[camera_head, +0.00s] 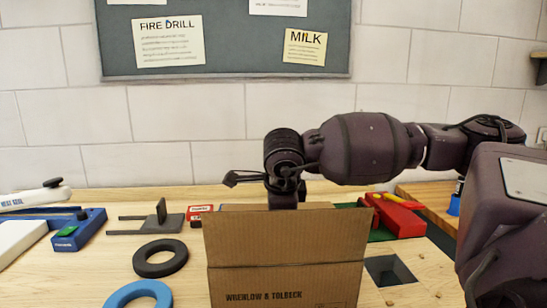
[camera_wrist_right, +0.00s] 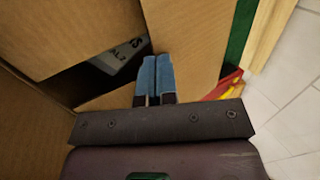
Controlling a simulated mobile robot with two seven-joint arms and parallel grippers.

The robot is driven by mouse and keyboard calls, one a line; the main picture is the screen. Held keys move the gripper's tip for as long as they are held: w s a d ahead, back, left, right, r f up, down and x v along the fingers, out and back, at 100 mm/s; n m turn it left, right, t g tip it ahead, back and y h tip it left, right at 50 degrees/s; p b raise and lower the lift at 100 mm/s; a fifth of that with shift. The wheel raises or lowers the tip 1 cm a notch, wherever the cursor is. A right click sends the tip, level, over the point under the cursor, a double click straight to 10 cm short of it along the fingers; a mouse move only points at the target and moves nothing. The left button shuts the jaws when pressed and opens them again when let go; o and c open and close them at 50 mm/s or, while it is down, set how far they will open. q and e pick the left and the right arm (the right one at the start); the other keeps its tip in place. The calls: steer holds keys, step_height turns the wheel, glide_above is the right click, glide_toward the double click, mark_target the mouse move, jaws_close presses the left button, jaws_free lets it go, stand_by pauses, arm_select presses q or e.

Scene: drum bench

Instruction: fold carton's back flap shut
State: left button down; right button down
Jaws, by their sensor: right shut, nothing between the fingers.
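The brown cardboard carton (camera_head: 285,283) stands at the front middle of the bench with its printed side toward me. A flap (camera_head: 285,236) stands up from that side's top edge and hides the opening and the back flap in the head view. My right arm reaches over from the right, and its gripper is mostly hidden behind this flap. In the right wrist view, my right gripper (camera_wrist_right: 156,78) is shut and empty, its blue fingertips close to cardboard panels (camera_wrist_right: 190,35). I cannot tell whether they touch. A dark gap beside them shows part of a printed item (camera_wrist_right: 125,50) inside. My left gripper is out of view.
A black ring (camera_head: 161,270) and a blue ring (camera_head: 115,297) lie left of the carton.

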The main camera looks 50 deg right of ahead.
steer(key=shift+s+a+f, duration=0.1)
steer(key=shift+f, duration=0.25)
steer(key=shift+f, duration=0.1)
stand_by(0.5)
